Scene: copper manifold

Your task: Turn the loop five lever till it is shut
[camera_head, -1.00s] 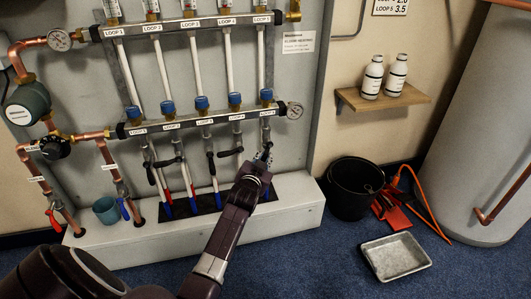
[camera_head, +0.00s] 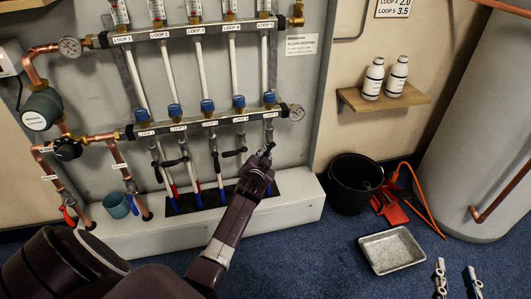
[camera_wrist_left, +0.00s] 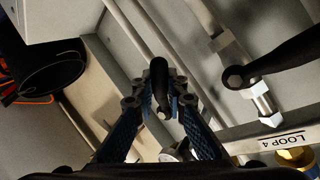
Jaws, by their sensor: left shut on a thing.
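The loop five valve hangs under the lower manifold bar at its right end, below the blue cap (camera_head: 270,97). Its black lever (camera_head: 270,148) is mostly hidden by my left gripper (camera_head: 265,158) in the head view. In the left wrist view the black lever (camera_wrist_left: 159,75) lies between the two blue-padded fingers of my left gripper (camera_wrist_left: 160,100), which are shut on it. My right gripper (camera_head: 457,281) shows only its two fingertips at the bottom right, held apart and empty above the blue floor.
The loop four lever (camera_head: 235,153) is close on the left; it also shows in the left wrist view (camera_wrist_left: 285,60). A black bucket (camera_head: 353,195), a metal tray (camera_head: 392,250) and a red dustpan (camera_head: 392,208) are on the floor at right.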

